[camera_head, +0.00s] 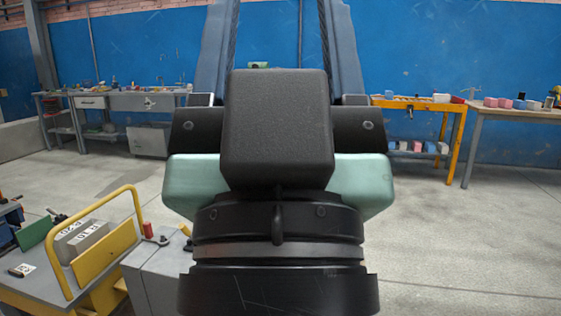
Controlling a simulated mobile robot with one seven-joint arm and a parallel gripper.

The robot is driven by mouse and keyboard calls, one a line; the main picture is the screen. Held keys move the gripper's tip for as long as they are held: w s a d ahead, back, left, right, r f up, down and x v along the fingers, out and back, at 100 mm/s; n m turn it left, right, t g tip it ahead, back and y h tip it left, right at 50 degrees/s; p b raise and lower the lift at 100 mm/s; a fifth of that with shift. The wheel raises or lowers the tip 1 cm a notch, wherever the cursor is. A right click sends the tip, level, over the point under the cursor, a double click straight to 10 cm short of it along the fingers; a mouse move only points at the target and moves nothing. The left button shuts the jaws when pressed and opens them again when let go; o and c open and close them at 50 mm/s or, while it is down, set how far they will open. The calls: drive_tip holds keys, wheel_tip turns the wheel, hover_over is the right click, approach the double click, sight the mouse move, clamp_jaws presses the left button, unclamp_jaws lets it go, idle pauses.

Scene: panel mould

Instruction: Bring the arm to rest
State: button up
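My gripper (279,22) fills the middle of the head view, seen from behind, with its two grey-blue fingers pointing up and away from the camera. The fingers stand well apart, and the blue wall shows between them with nothing held. The fingertips run out of the top of the picture. A black box, a dark crossbar, pale green side parts and black wrist rings of my own arm sit below the fingers. They hide the floor and wall behind them. The rest of my arm is not in view.
A grey cart (98,292) with a yellow rail (62,262) stands at lower left, close to my arm. Grey benches (128,101) and a yellow table (420,104) line the blue wall (420,45). Open concrete floor (470,240) lies at right.

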wheel_tip(320, 180, up, 33)
drive_tip(key=p, duration=3)
drive_tip(key=shift+f, duration=0.1)
